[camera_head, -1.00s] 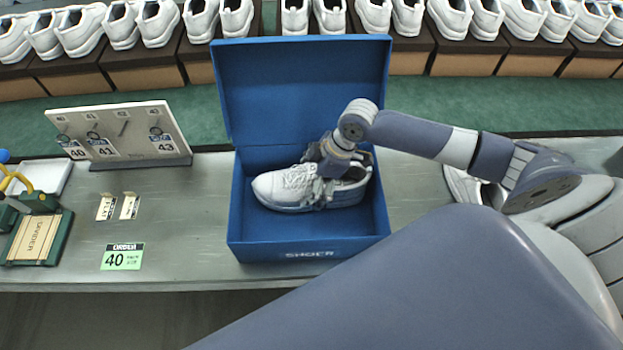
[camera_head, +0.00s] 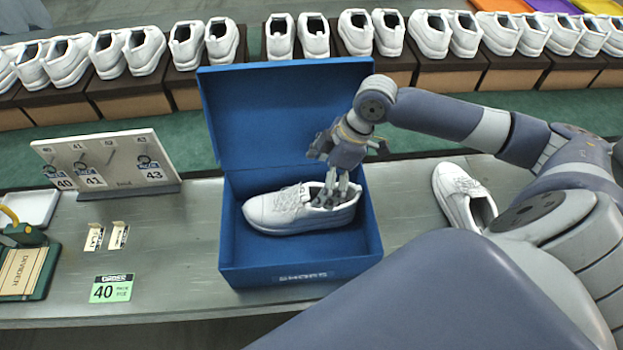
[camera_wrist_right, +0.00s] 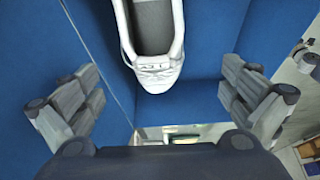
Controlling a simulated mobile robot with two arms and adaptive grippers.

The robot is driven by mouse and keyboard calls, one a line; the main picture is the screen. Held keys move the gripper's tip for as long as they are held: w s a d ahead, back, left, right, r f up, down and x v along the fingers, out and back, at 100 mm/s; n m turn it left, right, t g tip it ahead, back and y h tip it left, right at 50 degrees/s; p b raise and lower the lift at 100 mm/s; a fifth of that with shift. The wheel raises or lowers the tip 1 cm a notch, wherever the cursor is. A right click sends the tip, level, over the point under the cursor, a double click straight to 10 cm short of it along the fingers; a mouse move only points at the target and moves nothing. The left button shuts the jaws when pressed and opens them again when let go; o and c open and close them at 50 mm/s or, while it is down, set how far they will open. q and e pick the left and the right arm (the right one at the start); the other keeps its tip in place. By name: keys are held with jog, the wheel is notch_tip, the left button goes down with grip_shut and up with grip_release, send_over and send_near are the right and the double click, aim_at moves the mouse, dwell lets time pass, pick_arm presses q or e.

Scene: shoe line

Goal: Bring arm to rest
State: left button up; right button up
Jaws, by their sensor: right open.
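My right gripper (camera_head: 335,188) is above the heel end of a white shoe (camera_head: 280,212) in the head view. The shoe lies in an open blue box (camera_head: 300,275) whose lid stands up at the back. In the right wrist view the gripper (camera_wrist_right: 155,105) has its fingers spread wide and empty. The white shoe (camera_wrist_right: 158,60) shows beyond the fingers, apart from them. My left gripper is not in view.
A second white shoe (camera_head: 462,195) lies on the table right of the box, partly behind my arm. A tag board (camera_head: 108,165), a green size-40 card (camera_head: 111,288) and a divider tool (camera_head: 22,270) are at left. Shoe pairs line the back shelf.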

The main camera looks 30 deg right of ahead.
jog(key=shift+s+d+r, duration=0.1)
jog(key=shift+d+r, duration=0.05)
jog(key=shift+r, duration=0.35)
